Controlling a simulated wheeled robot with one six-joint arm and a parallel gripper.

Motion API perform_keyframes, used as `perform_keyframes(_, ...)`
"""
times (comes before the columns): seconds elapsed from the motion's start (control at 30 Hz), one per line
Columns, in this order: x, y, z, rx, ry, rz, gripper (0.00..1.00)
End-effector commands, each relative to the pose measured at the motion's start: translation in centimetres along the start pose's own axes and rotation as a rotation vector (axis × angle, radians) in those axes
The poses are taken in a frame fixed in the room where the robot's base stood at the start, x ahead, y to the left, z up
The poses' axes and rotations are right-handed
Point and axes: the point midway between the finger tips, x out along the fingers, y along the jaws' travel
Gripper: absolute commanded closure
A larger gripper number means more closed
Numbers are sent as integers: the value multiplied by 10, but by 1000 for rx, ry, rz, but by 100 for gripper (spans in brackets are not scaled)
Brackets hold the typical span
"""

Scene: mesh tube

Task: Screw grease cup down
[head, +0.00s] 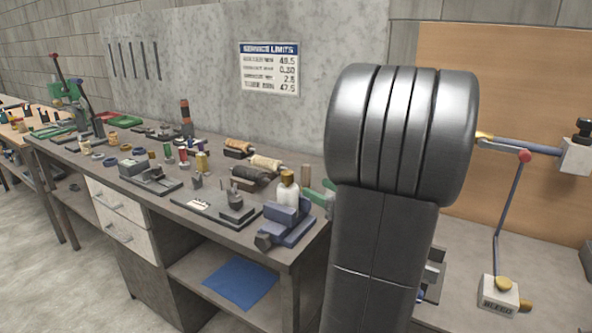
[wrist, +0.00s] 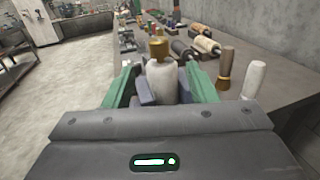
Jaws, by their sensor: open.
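A white cylinder (wrist: 161,82) with a brass top (wrist: 158,49) stands upright in a blue-purple vise (wrist: 186,90). It is the likeliest grease cup, but no label confirms this. In the head view the white cylinder (head: 289,192) shows at the bench's front right corner, in the vise (head: 285,222). My gripper (wrist: 160,74) is open, with one green finger on each side of the cylinder in the wrist view. Gaps show beside it, and the depth between fingers and cylinder is hard to judge. In the head view my arm hides most of my gripper.
The bench (head: 213,222) carries several small fixtures and spools left of the vise. A brown-handled brush (wrist: 226,68) and a white cylinder (wrist: 254,80) stand to the right in the wrist view. A block marked BLEED (head: 497,297) sits far right. The floor at left is clear.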

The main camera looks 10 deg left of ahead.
Motion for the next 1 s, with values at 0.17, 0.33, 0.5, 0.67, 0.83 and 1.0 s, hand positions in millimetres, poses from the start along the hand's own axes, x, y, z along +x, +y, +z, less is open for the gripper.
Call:
perform_keyframes(0.17,8,2,0,-28,-4,20,48)
perform_keyframes(0.33,27,3,1,-24,-3,21,48)
perform_keyframes(0.5,53,3,1,-23,-2,20,48)
perform_keyframes(0.67,80,4,1,-22,-3,20,48)
perform_keyframes(0.83,107,4,1,-22,-2,18,48)
perform_keyframes(1.0,128,4,1,-22,-2,17,48)
